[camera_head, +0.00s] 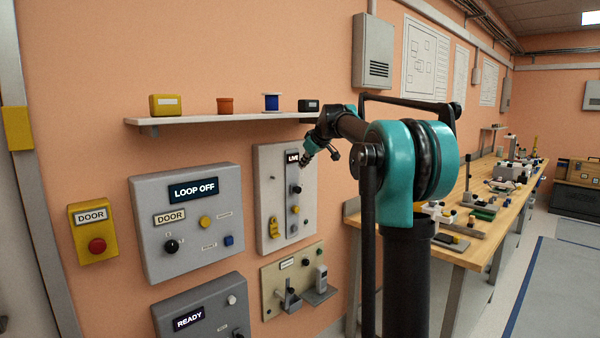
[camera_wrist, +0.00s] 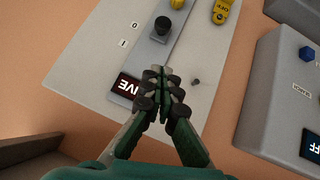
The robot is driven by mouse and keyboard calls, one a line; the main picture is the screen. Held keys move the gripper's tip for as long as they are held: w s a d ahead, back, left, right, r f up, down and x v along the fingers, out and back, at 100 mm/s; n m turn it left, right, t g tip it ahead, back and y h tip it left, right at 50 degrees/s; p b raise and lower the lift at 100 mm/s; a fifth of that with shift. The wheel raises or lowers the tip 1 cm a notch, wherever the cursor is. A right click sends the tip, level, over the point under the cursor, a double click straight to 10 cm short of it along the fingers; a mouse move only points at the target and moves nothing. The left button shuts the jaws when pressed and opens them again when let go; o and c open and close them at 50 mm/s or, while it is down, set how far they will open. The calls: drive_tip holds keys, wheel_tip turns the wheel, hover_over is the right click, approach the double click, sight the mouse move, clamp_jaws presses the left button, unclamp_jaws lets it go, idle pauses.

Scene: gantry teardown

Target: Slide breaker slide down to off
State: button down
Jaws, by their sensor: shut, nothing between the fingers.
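The breaker panel (camera_head: 268,180) is a light grey plate on the wall with a lit LIVE display (camera_head: 293,157). Its black slide knob (camera_head: 296,188) sits in the upper part of a vertical strip. In the wrist view the knob (camera_wrist: 161,27) stands on a grey block, beside the I and O marks. A yellow OFF piece (camera_wrist: 222,10) lies farther along the panel. My gripper (camera_wrist: 158,75) is shut and empty, in front of the panel near the LIVE display, apart from the knob. In the head view my gripper (camera_head: 322,154) is at the panel's upper right.
A shelf (camera_head: 215,119) with small items juts out just above the panel. A LOOP OFF control box (camera_head: 188,220) is on the left, and a beige panel (camera_head: 270,285) with protruding brackets is below. A workbench (camera_head: 475,245) with parts stands to the right.

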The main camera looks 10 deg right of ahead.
drive_tip(key=shift+v, duration=0.95)
drive_tip(key=s+d+f+m+g+h, duration=0.1)
drive_tip(key=s+f+m, duration=0.3)
drive_tip(key=s+f, duration=1.7)
drive_tip(key=s+d+f+m+g+h, duration=0.2)
drive_tip(key=s+d+f+m+g, duration=0.1)
drive_tip(key=s+f, duration=1.8)
drive_tip(key=s+m, duration=0.1)
drive_tip(key=s, duration=0.4)
drive_tip(key=shift+d+g, duration=0.25)
drive_tip(key=shift+g, duration=0.05)
